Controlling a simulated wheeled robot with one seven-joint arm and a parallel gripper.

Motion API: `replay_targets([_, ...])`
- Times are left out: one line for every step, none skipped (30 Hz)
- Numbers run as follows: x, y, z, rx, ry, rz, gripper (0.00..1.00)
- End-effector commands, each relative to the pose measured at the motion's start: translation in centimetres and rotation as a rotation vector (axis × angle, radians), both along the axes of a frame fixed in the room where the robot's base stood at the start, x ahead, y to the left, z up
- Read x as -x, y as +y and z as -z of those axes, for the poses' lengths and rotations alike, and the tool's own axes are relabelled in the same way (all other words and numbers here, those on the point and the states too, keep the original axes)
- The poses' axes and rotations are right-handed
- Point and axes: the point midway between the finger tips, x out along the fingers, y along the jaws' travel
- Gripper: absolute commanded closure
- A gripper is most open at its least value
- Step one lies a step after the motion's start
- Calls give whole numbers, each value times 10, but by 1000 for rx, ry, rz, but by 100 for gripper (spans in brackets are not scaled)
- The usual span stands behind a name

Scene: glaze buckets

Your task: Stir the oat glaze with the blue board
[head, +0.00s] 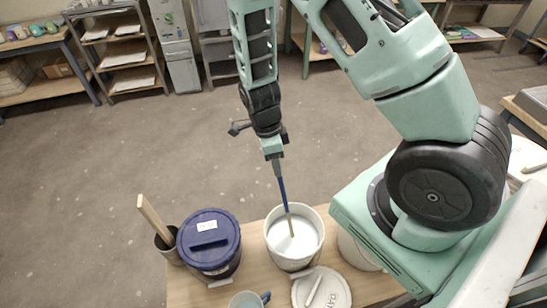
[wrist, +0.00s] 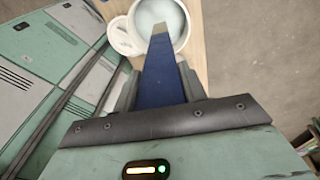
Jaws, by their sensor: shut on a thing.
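My gripper (head: 274,155) is shut on the upper end of the blue board (head: 283,192), which hangs down nearly upright. The board also runs away between the fingers in the wrist view (wrist: 160,72). Its lower end is bare tan and reaches inside the rim of an open white bucket (head: 294,263). The bucket holds pale, whitish glaze (head: 303,232). The tip seems to meet the glaze, but how deep it goes I cannot tell. A round white lid (head: 338,287) with a bar handle and lettering lies in front of the bucket.
A dark blue lidded bucket (head: 209,258) stands left of the open one. Beside it a dark pot (head: 167,245) holds a pale wooden board (head: 154,219). A mug (head: 245,300) stands at the front. Another white bucket (head: 357,252) is partly hidden by my base. The wooden table (head: 258,222) is crowded.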

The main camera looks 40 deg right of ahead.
Motion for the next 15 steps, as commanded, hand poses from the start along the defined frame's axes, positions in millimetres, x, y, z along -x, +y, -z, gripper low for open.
replay_targets([1, 0, 9, 0, 1, 1, 90])
replay_targets([2, -1, 12, 0, 1, 1, 90])
replay_targets([3, -1, 15, 0, 1, 1, 90])
replay_targets([3, -1, 18, 0, 2, 1, 90])
replay_targets([4, -1, 21, 0, 2, 1, 90])
replay_targets([5, -1, 25, 0, 2, 1, 90])
replay_targets([5, -2, 28, 0, 2, 0, 90])
replay_targets([6, -2, 30, 0, 2, 0, 90])
replay_targets([6, -2, 34, 0, 2, 0, 90])
replay_targets([7, -2, 37, -1, 2, 0, 90])
replay_targets([7, -2, 40, 0, 1, 0, 90])
replay_targets([8, -3, 43, 0, 1, 1, 90])
replay_targets([9, -3, 46, 0, 1, 1, 90])
replay_targets([9, -3, 49, -1, 2, 1, 90])
replay_targets([10, -3, 53, -1, 2, 1, 90])
